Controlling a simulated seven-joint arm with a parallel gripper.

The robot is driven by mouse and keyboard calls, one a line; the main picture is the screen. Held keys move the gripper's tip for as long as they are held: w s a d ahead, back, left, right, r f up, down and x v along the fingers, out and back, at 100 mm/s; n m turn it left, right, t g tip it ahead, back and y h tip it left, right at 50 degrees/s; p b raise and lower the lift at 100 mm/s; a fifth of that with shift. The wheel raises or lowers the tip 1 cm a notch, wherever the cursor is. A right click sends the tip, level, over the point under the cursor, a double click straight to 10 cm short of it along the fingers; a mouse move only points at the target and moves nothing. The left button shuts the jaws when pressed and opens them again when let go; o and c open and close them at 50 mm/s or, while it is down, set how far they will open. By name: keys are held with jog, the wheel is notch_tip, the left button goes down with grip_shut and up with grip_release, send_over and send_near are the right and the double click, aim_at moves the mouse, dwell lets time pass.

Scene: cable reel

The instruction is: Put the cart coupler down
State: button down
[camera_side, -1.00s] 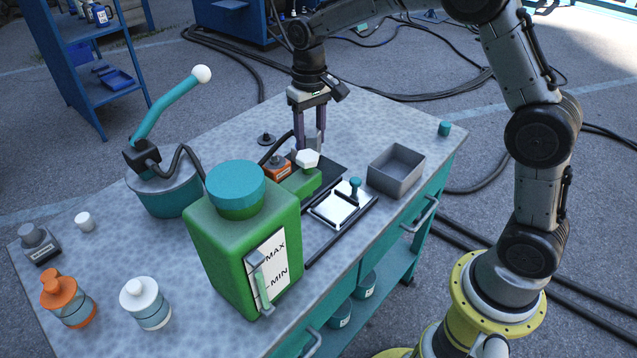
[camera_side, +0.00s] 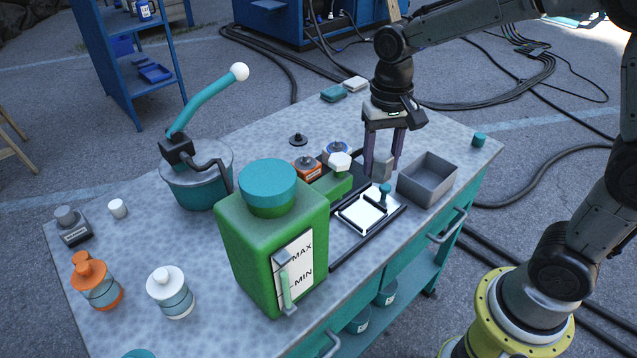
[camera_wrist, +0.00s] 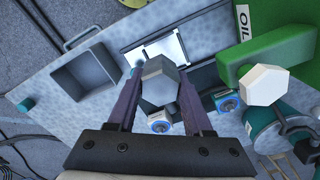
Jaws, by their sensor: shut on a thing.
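A small grey block with a six-sided face, which I take to be the cart coupler (camera_side: 382,167), sits between the fingers of my gripper (camera_side: 383,160). In the wrist view the coupler (camera_wrist: 160,82) fills the gap between the two dark purple fingers, and my gripper (camera_wrist: 162,95) is shut on it. In the side view it is upright, behind the white framed plate (camera_side: 361,213) and left of the grey open tray (camera_side: 402,190). Its lower end is close to the bench top (camera_side: 215,300); I cannot tell whether it touches.
The green can (camera_side: 245,245) stands front left. The green block with a white knob (camera_side: 340,161), an orange box (camera_side: 304,170) and a blue-ringed part (camera_side: 337,148) are close on the left. A teal pump pot (camera_side: 195,185) stands further left. The tray is empty.

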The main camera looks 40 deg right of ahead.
jog(key=w+f, duration=0.2)
jog(key=w, duration=0.2)
jog(key=w+f, duration=0.3)
jog(key=w, duration=0.1)
jog(key=w+a+f, duration=0.1)
jog(key=w+f, duration=0.2)
jog(key=w, duration=0.1)
jog(key=shift+w+f, duration=0.2)
jog(key=shift+w, duration=0.2)
jog(key=shift+w+f, duration=0.45)
jog(key=shift+f, duration=1.6)
jog(key=shift+f, duration=0.15)
jog(key=shift+c, duration=1.5)
grip_release()
